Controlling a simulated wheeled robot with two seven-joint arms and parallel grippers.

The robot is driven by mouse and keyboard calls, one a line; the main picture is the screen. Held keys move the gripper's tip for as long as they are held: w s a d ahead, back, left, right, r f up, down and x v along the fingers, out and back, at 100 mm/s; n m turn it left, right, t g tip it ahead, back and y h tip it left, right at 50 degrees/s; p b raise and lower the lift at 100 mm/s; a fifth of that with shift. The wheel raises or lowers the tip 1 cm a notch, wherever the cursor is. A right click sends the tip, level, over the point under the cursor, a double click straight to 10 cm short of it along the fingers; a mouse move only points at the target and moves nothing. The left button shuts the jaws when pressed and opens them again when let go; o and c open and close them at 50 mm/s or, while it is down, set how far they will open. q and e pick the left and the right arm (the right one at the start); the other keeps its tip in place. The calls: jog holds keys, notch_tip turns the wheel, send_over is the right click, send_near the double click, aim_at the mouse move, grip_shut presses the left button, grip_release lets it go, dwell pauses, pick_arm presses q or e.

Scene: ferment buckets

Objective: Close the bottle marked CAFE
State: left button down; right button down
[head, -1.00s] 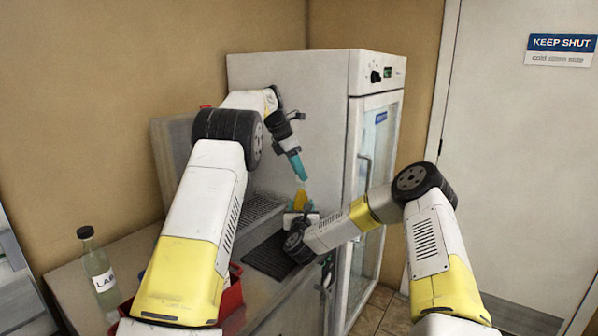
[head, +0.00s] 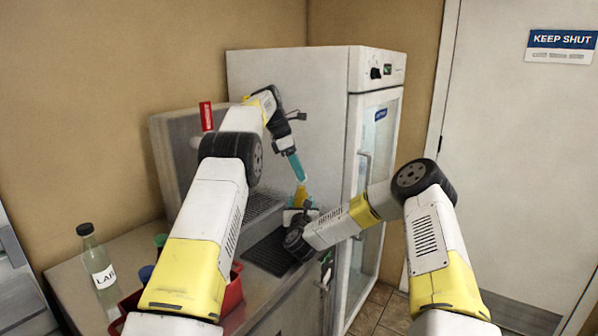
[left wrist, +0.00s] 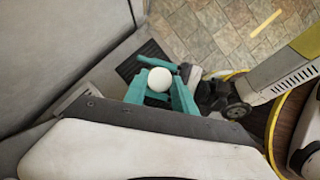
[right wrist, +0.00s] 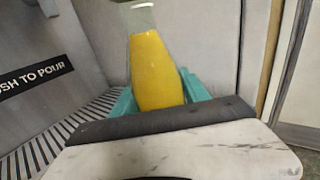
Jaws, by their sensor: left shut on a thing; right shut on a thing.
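A bottle with a yellow body (head: 300,196) stands roughly upright over the drip grating, its label hidden. In the right wrist view the yellow body (right wrist: 154,72) sits between the teal fingers of my right gripper (right wrist: 162,98), shut on it; its clear neck runs out of the top of the picture. My left gripper (head: 297,167) points down just above the bottle's neck. In the left wrist view its teal fingers are shut on a round white cap (left wrist: 160,79). I cannot tell whether the cap touches the bottle's mouth.
A capped bottle marked LAB (head: 100,268) stands on the counter at the left. A red crate (head: 232,294) is partly hidden behind my left arm. A glass-door cabinet (head: 375,150) stands close behind the grippers. A black grating (head: 268,255) lies below them.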

pick_arm(q)
jog(key=shift+r, duration=0.1)
pick_arm(e)
jog(key=shift+a, duration=0.1)
pick_arm(q)
jog(key=shift+c, duration=2.3)
grip_release()
jog(key=shift+a, duration=0.1)
jog(key=a+r, duration=0.2)
jog(key=a, duration=1.1)
jog(key=shift+s+r, duration=0.3)
jog(key=shift+s, duration=0.15)
pick_arm(e)
jog(key=shift+c, duration=2.3)
grip_release()
